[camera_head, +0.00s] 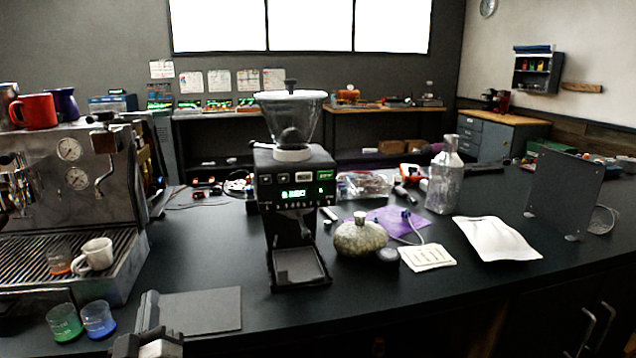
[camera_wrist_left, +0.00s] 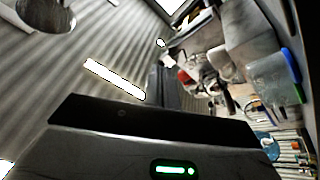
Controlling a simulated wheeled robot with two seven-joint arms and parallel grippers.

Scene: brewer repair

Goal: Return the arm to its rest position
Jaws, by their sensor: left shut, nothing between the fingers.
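My left gripper (camera_head: 148,312) shows at the bottom left of the head view, low in front of the counter. It is shut and empty, beside a flat dark grey mat (camera_head: 205,310). My left wrist view is tilted toward the ceiling and a far wall. A dark body with a green light fills its bottom, and I cannot tell whether it is part of me. My right gripper is not in view.
Two small glasses, one green (camera_head: 64,322) and one blue (camera_head: 98,319), stand just left of my left gripper. The espresso machine (camera_head: 75,190) is behind them. The black grinder (camera_head: 296,185) stands mid-counter. The glass bottle (camera_head: 444,180) is further right.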

